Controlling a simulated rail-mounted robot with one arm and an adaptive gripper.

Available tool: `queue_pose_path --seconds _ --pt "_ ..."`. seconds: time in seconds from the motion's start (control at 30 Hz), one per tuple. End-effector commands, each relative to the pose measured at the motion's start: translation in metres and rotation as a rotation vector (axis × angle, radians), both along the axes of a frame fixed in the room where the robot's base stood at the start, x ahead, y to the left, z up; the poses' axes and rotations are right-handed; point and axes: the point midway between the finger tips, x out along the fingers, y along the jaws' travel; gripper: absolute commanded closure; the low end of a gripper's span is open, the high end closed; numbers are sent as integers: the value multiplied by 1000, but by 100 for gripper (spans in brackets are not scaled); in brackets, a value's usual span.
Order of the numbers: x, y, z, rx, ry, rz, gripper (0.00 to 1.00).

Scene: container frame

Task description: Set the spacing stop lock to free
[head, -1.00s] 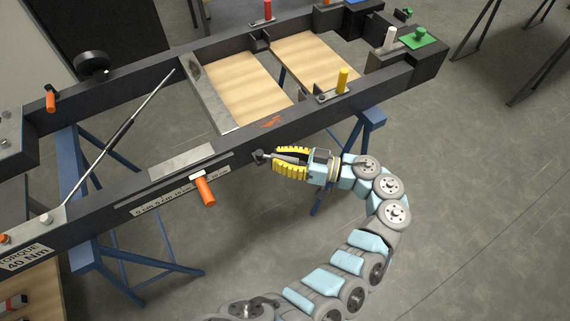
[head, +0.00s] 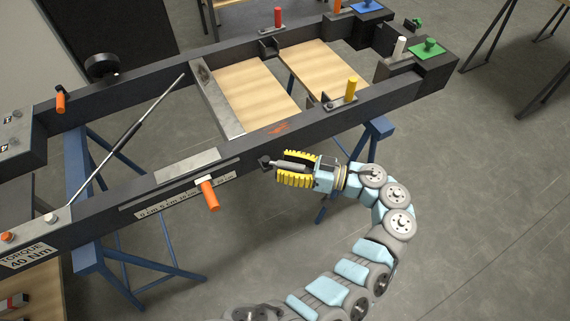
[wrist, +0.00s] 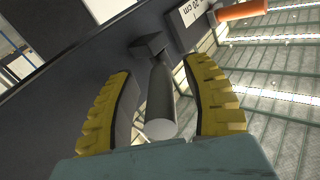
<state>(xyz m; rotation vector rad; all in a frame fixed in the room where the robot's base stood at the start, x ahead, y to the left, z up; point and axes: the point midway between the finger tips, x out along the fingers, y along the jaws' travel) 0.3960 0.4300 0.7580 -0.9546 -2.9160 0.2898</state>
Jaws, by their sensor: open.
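The spacing stop lock appears to be the dark block with a grey round lever (head: 288,164) on the near side of the black frame beam; no label on it shows. In the wrist view the lever (wrist: 160,105) points toward the camera from its dark block (wrist: 149,47). My gripper (head: 288,167) has its yellow ribbed fingers on either side of the lever. In the wrist view the gripper (wrist: 165,95) is open, with a gap between the lever and each finger. An orange handle (head: 209,195) sits on the scaled slide left of the lever.
The black container frame (head: 360,118) stands on blue trestles (head: 376,130). The floor in front and right is open.

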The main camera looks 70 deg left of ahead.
Motion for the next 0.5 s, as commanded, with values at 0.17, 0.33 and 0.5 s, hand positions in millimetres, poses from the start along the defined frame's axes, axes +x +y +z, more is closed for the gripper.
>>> queue_pose_path --seconds 0.17,0.33,0.5 --pt "0 0 9 2 -2 0 50" --pt "-1 0 36 4 -5 3 50" --pt "0 0 66 1 -3 0 50"
